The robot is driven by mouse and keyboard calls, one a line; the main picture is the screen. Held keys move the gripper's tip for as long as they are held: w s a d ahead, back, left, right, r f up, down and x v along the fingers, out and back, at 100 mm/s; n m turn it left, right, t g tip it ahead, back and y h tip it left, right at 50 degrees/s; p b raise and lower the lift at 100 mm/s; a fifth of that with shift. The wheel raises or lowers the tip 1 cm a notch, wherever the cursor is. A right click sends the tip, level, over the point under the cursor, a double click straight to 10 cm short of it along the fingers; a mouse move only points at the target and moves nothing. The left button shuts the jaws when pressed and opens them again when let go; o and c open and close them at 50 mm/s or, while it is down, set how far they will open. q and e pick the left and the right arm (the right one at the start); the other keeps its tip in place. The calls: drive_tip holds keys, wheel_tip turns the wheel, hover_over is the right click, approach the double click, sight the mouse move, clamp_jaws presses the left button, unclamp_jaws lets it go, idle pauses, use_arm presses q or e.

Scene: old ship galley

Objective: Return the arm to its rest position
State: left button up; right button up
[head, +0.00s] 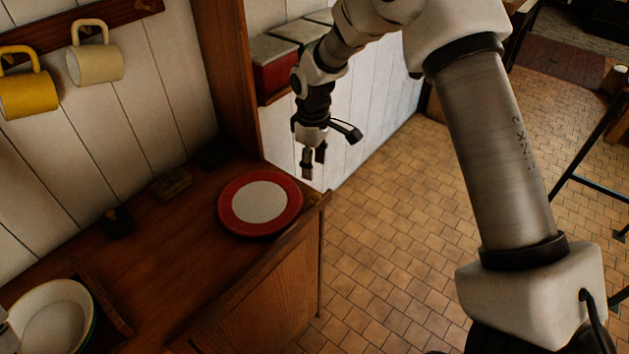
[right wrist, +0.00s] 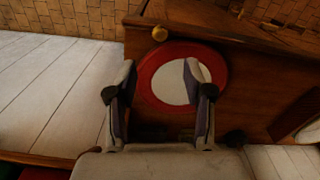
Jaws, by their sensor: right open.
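My right gripper (head: 314,168) hangs fingers down in the head view, above and behind the right end of the wooden counter (head: 160,245). It is open and empty. In the right wrist view its two fingers (right wrist: 160,80) stand apart with nothing between them. Beyond them lies a round plate with a red rim and pale centre (right wrist: 170,88). In the head view the plate (head: 260,202) lies flat near the counter's right corner, and the gripper is apart from it.
A white bowl (head: 52,318) stands at the counter's front left. A yellow mug (head: 28,92) and a cream mug (head: 96,64) hang on the wall. The tiled floor (head: 375,235) beside the counter is clear.

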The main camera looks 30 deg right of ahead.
drive_tip(key=shift+r, duration=0.8)
drive_tip(key=s+a+f+g+b, duration=0.2)
drive_tip(key=s+f, duration=0.6)
drive_tip(key=f, duration=0.3)
drive_tip(key=s+a+f+g+b, duration=0.1)
drive_tip(key=s+f+g+b, duration=0.15)
drive_tip(key=s+f, duration=0.7)
drive_tip(key=s+a+f+m+t+b, duration=0.1)
drive_tip(key=s+a+f+m, duration=0.1)
drive_tip(key=s+f, duration=0.55)
drive_tip(key=s+a+f+m+b, duration=0.15)
drive_tip(key=s+f, duration=0.25)
drive_tip(key=s, duration=0.6)
drive_tip(key=w+m+t, duration=0.2)
drive_tip(key=w+m+t+p, duration=0.1)
drive_tip(key=w, duration=0.1)
drive_tip(key=shift+w+r+t, duration=0.1)
drive_tip(key=shift+r+t, duration=0.15)
drive_tip(key=shift+t, duration=0.1)
